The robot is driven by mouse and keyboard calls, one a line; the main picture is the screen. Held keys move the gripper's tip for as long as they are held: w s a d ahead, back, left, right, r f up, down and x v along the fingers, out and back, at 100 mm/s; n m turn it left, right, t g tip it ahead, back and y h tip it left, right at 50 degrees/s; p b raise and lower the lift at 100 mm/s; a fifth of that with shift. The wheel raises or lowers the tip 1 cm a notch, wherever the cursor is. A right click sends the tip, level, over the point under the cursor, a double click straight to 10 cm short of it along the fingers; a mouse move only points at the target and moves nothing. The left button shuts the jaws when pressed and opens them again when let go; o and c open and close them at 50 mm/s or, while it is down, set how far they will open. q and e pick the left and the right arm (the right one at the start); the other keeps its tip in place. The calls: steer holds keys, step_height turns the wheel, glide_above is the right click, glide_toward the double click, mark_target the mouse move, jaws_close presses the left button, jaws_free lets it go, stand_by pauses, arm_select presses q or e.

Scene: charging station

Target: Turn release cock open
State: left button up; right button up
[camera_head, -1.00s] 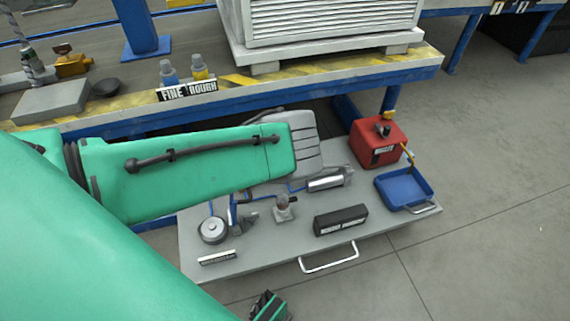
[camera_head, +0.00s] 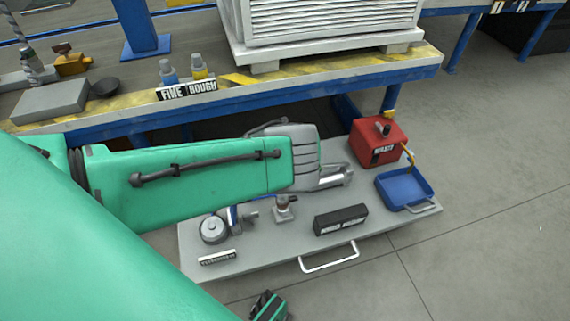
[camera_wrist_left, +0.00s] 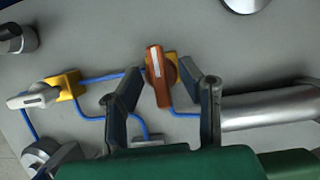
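In the left wrist view, an orange-brown cock handle (camera_wrist_left: 158,76) with a pale stripe sits on a yellow valve body. My left gripper (camera_wrist_left: 163,82) is open, with one finger on each side of this handle; whether either finger touches it I cannot tell. A second cock with a white handle (camera_wrist_left: 32,99) and yellow body (camera_wrist_left: 66,84) is to the left. Blue tubing (camera_wrist_left: 100,78) links the two. No readable label shows which one is the release cock. In the head view, my left arm hides the cocks and the gripper's fingertips.
The grey panel (camera_head: 270,252) also carries a black box (camera_head: 340,220), a round silver part (camera_head: 213,229), a red canister (camera_head: 378,142) and a blue tray (camera_head: 404,189). A silver cylinder (camera_wrist_left: 265,108) lies right of my fingers. A blue-framed workbench (camera_head: 290,97) overhangs the panel's back.

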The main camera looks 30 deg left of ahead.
arm_select(q)
steer(key=shift+w+r, duration=0.1)
steer(key=shift+r, duration=0.1)
steer(key=shift+r, duration=0.25)
steer(key=v, duration=1.1)
steer(key=shift+d, duration=0.15)
